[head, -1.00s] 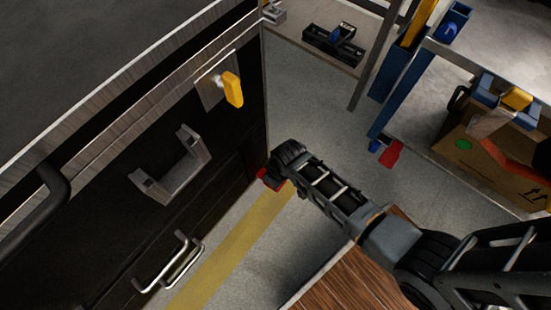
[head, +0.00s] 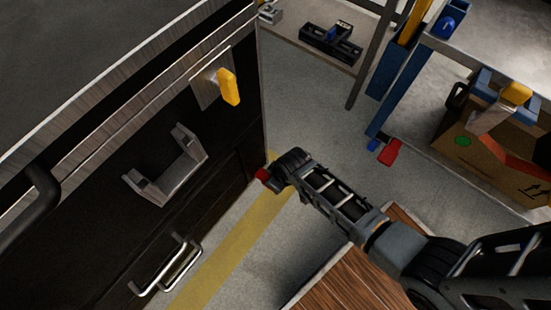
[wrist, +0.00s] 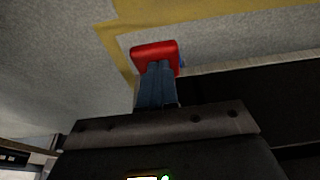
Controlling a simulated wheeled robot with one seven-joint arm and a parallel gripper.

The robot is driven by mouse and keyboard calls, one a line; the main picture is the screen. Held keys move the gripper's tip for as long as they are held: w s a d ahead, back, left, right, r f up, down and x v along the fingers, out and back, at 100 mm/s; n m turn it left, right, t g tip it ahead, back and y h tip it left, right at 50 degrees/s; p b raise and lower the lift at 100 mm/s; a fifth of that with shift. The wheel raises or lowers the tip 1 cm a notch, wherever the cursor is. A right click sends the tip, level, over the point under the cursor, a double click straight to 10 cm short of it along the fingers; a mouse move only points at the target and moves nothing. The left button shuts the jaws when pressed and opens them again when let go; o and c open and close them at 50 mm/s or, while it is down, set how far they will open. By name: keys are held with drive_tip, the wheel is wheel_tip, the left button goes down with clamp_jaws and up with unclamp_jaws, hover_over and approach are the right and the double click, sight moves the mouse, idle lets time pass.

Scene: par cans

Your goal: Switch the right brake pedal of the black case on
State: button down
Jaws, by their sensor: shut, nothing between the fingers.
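The black case (head: 90,190) fills the left of the head view, with metal handles and a yellow latch (head: 229,87) on its side. A red brake pedal (head: 262,175) shows at the foot of its near right corner, partly hidden by my gripper (head: 275,186). In the wrist view the red pedal (wrist: 154,50) lies straight beyond the fingertips of my gripper (wrist: 157,66), with a bit of blue beside it. The fingers are shut with nothing between them. They overlap the pedal's lower edge in the picture; I cannot tell whether they touch it.
A yellow floor stripe (head: 232,255) runs beside the case. A wooden surface (head: 350,285) lies below my arm. A blue-legged bench at the right has another red pedal (head: 390,151) at its foot and a cardboard box (head: 490,150) under it.

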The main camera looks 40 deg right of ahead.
drive_tip(key=shift+s+d+f+t+b, duration=0.1)
drive_tip(key=shift+s+f+t+b, duration=0.2)
drive_tip(key=shift+f+t+b, duration=0.25)
drive_tip(key=shift+s+f+t+b, duration=0.3)
drive_tip(key=shift+f+t+b, duration=0.15)
drive_tip(key=shift+f, duration=0.2)
drive_tip(key=shift+s+f+t+y+b, duration=0.2)
drive_tip(key=shift+f+t+y+b, duration=0.1)
drive_tip(key=shift+f+t+b, duration=0.45)
drive_tip(key=shift+f+b, duration=0.25)
drive_tip(key=shift+b, duration=0.1)
drive_tip(key=shift+s+d+f, duration=0.1)
drive_tip(key=shift+f, duration=0.05)
